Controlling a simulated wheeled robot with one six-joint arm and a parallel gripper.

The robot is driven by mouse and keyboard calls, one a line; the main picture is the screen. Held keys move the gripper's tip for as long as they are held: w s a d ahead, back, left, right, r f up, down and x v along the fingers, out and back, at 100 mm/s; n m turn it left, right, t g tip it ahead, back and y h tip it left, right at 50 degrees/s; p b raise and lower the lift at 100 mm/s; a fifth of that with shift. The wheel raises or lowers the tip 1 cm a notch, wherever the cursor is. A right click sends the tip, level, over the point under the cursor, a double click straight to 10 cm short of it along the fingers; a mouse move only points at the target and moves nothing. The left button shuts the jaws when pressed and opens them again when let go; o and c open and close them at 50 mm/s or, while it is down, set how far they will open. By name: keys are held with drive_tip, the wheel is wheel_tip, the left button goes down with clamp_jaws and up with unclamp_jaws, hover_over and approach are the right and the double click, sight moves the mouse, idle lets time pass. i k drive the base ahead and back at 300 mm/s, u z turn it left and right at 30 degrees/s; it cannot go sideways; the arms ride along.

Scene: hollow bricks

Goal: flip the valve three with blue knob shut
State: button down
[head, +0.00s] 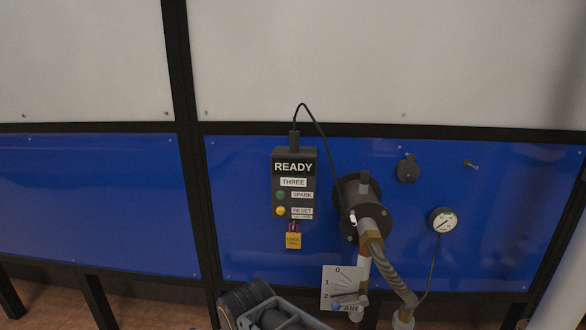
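A control box (294,184) labelled READY and THREE hangs on the blue panel, right of the middle. Below and right of it, a white scale plate (328,283) carries the marks 0, 1 and 2 and an AIR label. A small blue knob (336,306) shows at the plate's lower edge, beside pale pipework (362,278). The valve's lever is too small to read clearly, so I cannot tell its setting. Fingertips of my gripper do not show; only a grey and dark part of my arm is at the bottom edge, left of the plate.
A dark flanged cylinder (351,205) juts from the panel above the plate. A ribbed hose (392,268) runs down from it. A round gauge (443,220) and a black fitting (408,169) are to the right. A yellow tag (293,241) hangs under the box. The left panel is bare.

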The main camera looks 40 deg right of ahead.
sight(336, 305)
drive_tip(key=z, duration=1.25)
drive_tip(key=k, duration=0.35)
drive_tip(key=z, duration=0.3)
